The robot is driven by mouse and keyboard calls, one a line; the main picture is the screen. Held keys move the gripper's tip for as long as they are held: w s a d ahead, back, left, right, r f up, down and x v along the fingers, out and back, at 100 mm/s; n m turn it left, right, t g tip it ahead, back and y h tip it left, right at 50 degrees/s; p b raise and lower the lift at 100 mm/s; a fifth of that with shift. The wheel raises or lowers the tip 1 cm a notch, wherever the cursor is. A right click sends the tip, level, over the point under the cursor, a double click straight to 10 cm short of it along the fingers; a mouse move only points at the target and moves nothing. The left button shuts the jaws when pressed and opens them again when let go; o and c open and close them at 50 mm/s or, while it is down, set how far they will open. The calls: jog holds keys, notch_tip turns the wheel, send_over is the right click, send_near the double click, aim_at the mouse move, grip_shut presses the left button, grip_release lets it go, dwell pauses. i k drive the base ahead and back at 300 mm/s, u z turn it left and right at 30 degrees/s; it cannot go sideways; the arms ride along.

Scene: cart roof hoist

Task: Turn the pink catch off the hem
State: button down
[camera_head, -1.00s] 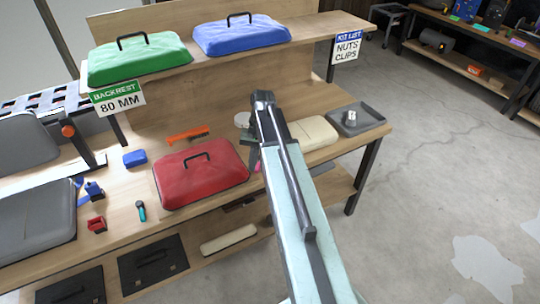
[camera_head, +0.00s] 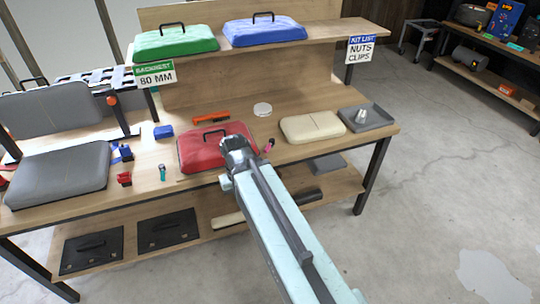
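The pink catch (camera_head: 268,146) is small and sits at the right edge of the red padded cover (camera_head: 198,150), near the front of the bench top. The cover has a black handle on top. I cannot make out how the catch grips the hem. My gripper (camera_head: 236,143) is just left of the catch in the picture, in front of the cover's right part and hiding some of it. Its fingertips are too small and dark to tell open from shut, and I cannot tell whether it touches the cover.
A cream pad (camera_head: 312,128), a grey tray (camera_head: 372,119) with a metal part, and a white disc (camera_head: 262,110) lie to the right and behind. An orange tool (camera_head: 210,118) lies behind the cover. Green (camera_head: 175,43) and blue (camera_head: 264,32) covers rest on the upper shelf.

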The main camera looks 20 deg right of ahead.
aim_at(269, 146)
jog(key=z, duration=0.05)
jog(key=k, duration=0.1)
jog(key=u, duration=0.45)
jog(key=i, duration=0.85)
jog(key=u, duration=0.6)
jog(key=k, duration=0.65)
jog(key=u, duration=0.25)
jog(key=i, duration=0.65)
jog(key=z, duration=0.15)
